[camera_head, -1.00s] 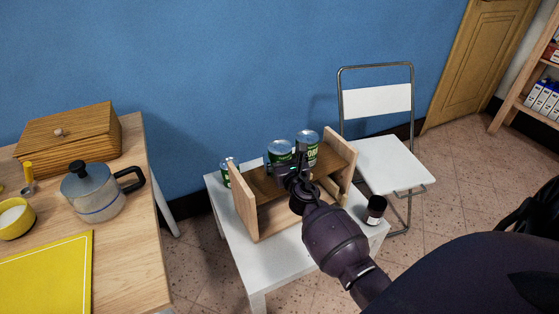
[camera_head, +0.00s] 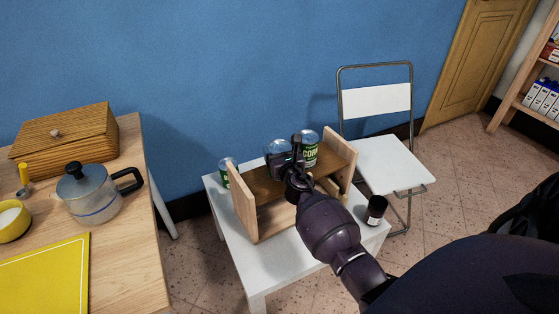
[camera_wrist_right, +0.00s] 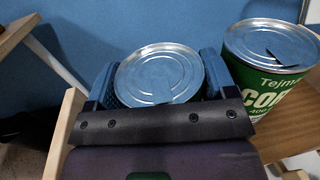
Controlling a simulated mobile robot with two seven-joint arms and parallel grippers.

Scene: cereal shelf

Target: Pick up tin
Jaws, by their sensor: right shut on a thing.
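My right gripper (camera_head: 285,156) is at the small wooden shelf (camera_head: 243,205), above its upper board. It is shut on a tin (camera_head: 275,146), which it partly hides in the head view. In the right wrist view the silver lid of this tin (camera_wrist_right: 160,75) sits between the two blue-padded fingers of the gripper (camera_wrist_right: 158,82). A second tin, green with a corn label (camera_head: 309,150), stands just to the right on the shelf; it also shows in the right wrist view (camera_wrist_right: 268,95). A third green tin (camera_head: 228,168) is at the shelf's left end. My left gripper is out of view.
The shelf stands on a white table (camera_head: 275,273) with a dark jar (camera_head: 376,210) at its right edge. A white folding chair (camera_head: 390,163) is behind right.

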